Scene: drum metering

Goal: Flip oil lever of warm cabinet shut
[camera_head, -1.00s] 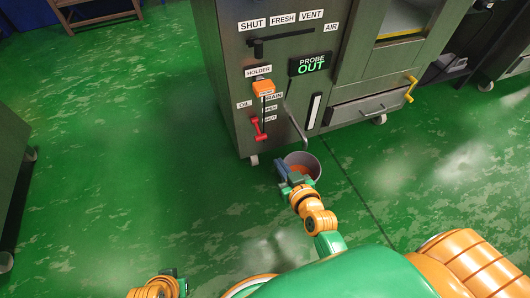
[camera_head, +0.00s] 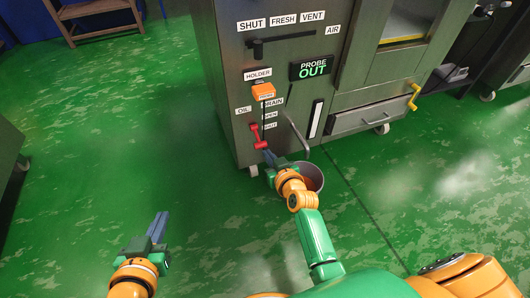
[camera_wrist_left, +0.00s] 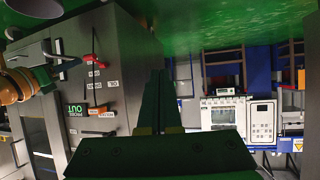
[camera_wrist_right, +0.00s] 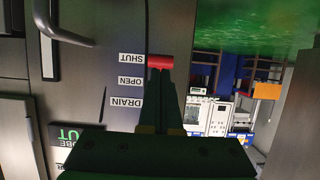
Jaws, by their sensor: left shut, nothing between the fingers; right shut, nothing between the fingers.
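The warm cabinet (camera_head: 225,60) stands upright ahead, with the red oil lever (camera_head: 257,136) low on its front, by the SHUT label. The lever's red bar also shows in the right wrist view (camera_wrist_right: 160,61) beside SHUT, and in the left wrist view (camera_wrist_left: 97,60). My right gripper (camera_head: 268,155) is shut and empty, its tips just below the lever in the head view. In the right wrist view its fingers overlap the lever's edge; I cannot tell whether they touch. My left gripper (camera_head: 160,222) is shut and empty over open floor, far left of the cabinet.
A grey bucket (camera_head: 314,178) stands on the floor beside my right gripper. A bent metal handle (camera_head: 296,133) sticks out right of the lever. An orange probe (camera_head: 263,90) sits above it under the HOLDER label. The green floor left of the cabinet is clear.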

